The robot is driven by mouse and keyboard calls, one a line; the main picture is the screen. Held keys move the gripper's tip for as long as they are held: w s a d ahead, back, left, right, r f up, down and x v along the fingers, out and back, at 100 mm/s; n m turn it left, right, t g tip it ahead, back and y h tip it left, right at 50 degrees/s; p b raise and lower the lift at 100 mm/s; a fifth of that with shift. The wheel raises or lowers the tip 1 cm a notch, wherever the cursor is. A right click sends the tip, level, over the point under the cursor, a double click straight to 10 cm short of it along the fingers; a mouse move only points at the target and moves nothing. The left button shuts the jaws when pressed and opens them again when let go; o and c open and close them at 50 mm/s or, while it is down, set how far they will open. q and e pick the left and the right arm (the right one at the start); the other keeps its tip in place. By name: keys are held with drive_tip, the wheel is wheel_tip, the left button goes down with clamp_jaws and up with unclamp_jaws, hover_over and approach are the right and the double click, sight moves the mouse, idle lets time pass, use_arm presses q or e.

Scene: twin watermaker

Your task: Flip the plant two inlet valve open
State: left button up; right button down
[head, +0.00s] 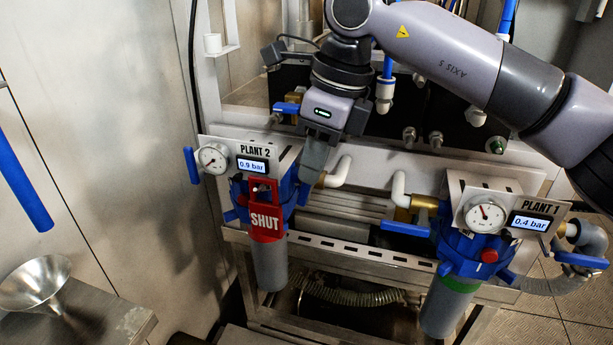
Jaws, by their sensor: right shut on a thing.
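The plant two unit has a blue filter head (240,192), a white panel marked PLANT 2 and a display reading 0.9 bar. A red SHUT tag (266,222) hangs on its front. My right gripper (314,160) points down at the right side of this head, beside a brass valve (321,181) with a white elbow pipe. It is shut on that valve's handle, which its fingers mostly hide. Another blue lever (190,165) stands upright at the left of the panel. No label shows which valve is the inlet. My left gripper is not in view.
The plant one unit (463,245) stands at the right, reading 0.4 bar, with blue levers on both sides. A blue lever (286,107) sits behind my right gripper. A metal funnel (36,280) stands at the lower left. A metal frame rail (345,252) runs between the units.

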drive_tip(key=shift+s+d+f+t+y+b, duration=0.15)
drive_tip(key=shift+d+t+y+b, duration=0.25)
drive_tip(key=shift+y+b, duration=0.5)
drive_tip(key=c, duration=1.2)
unclamp_jaws()
drive_tip(key=w+v, duration=0.1)
drive_tip(key=v, duration=0.6)
drive_tip(key=shift+s, duration=0.4)
drive_tip(key=shift+o, duration=0.4)
